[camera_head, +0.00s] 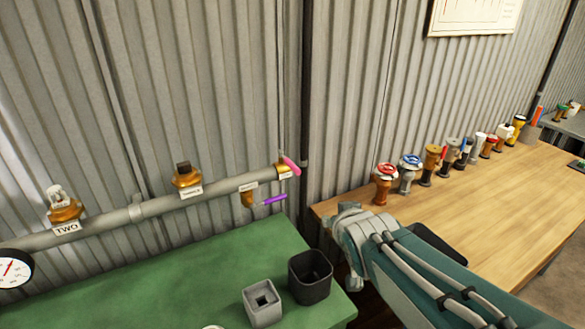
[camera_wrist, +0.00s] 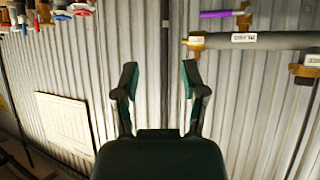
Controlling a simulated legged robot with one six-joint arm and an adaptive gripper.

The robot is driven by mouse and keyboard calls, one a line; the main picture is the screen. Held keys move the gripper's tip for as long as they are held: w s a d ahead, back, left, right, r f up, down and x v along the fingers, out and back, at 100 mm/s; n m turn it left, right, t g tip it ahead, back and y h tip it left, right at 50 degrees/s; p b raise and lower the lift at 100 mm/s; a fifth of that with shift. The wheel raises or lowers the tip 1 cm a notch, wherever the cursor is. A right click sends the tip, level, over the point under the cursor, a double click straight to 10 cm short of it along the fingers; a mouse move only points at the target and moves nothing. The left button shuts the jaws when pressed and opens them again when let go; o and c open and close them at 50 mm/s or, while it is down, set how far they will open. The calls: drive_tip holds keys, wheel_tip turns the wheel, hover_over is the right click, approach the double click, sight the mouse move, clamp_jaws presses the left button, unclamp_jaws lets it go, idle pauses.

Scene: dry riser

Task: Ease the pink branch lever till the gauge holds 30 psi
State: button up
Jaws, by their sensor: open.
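The pink lever (camera_head: 291,164) sits on a brass valve (camera_head: 281,171) at the right end of the grey pipe. A purple lever (camera_head: 273,200) hangs on a brass branch just below it. The round white gauge (camera_head: 14,270) is cut by the left edge; its red needle shows, but its numbers are too small to read. In the wrist view my gripper (camera_wrist: 160,85) is open and empty, with the corrugated wall behind it. The purple lever (camera_wrist: 215,14) and brass valve (camera_wrist: 197,43) lie to its upper right, apart from the fingers. My gripper's fingers are hidden in the head view.
Brass fittings labelled TWO (camera_head: 65,212) and another (camera_head: 186,178) stand on the pipe (camera_head: 110,219). Below, a green bench (camera_head: 180,285) holds a grey box (camera_head: 262,304) and a dark bin (camera_head: 311,277). A wooden bench (camera_head: 480,200) at right carries several valves along the wall.

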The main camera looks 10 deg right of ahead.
drive_tip(key=w+t+y, duration=0.1)
drive_tip(key=w+t, duration=0.2)
drive_tip(key=w, duration=0.3)
drive_tip(key=n+t+y, duration=0.2)
drive_tip(key=t+y, duration=0.1)
drive_tip(key=y, duration=0.2)
approach(287, 162)
drive_tip(key=x, duration=0.7)
drive_tip(key=shift+w+d+f, duration=0.15)
drive_tip(key=shift+w+f, duration=0.25)
drive_tip(key=shift+w, duration=0.05)
clamp_jaws()
